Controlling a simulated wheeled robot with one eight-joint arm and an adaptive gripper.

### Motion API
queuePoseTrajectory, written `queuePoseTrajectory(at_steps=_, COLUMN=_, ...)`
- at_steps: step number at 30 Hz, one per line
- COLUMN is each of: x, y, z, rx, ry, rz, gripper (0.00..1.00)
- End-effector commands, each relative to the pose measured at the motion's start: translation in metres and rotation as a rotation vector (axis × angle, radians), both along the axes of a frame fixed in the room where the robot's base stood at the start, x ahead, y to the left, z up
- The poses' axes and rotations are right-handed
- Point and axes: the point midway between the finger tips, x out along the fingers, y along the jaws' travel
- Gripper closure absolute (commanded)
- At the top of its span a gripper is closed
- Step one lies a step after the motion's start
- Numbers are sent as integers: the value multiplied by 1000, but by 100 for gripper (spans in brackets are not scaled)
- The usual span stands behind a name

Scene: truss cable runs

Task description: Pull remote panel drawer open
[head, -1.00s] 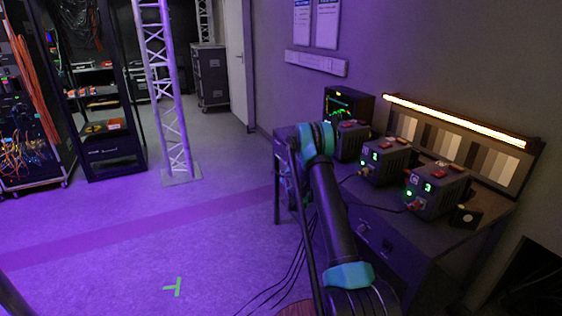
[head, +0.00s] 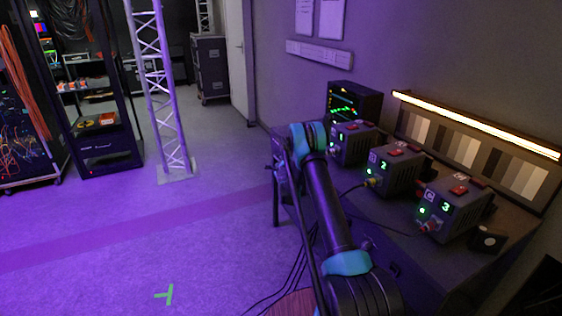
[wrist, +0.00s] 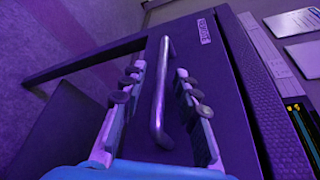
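In the wrist view, a dark drawer front (wrist: 222,120) fills the middle, with a small white label near its top whose text I cannot read for certain. A metal bar handle (wrist: 157,110) stands out from it. My gripper (wrist: 158,74) is open, with one finger on each side of the handle. Gaps show between the handle and both fingers, so it does not look gripped. In the head view, my arm covers the gripper and the handle, and I cannot make out the drawer there.
Several numbered boxes with red switches, including box 3 (head: 452,209), stand on the table along the wall, with a small monitor (head: 354,107) behind them. Black cables hang by the table's left side. A truss tower (head: 160,95) stands left, with open floor (head: 130,240) before it.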

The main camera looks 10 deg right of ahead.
Motion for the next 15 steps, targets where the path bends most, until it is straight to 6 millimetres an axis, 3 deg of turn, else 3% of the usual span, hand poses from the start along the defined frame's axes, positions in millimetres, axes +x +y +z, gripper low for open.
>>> queuePoseTrajectory(at_steps=10, x=0, y=1, z=-1, rx=-1, ry=0, rz=0, gripper=69)
queuePoseTrajectory(at_steps=15, x=0, y=1, z=-1, rx=-1, ry=0, rz=0, gripper=89)
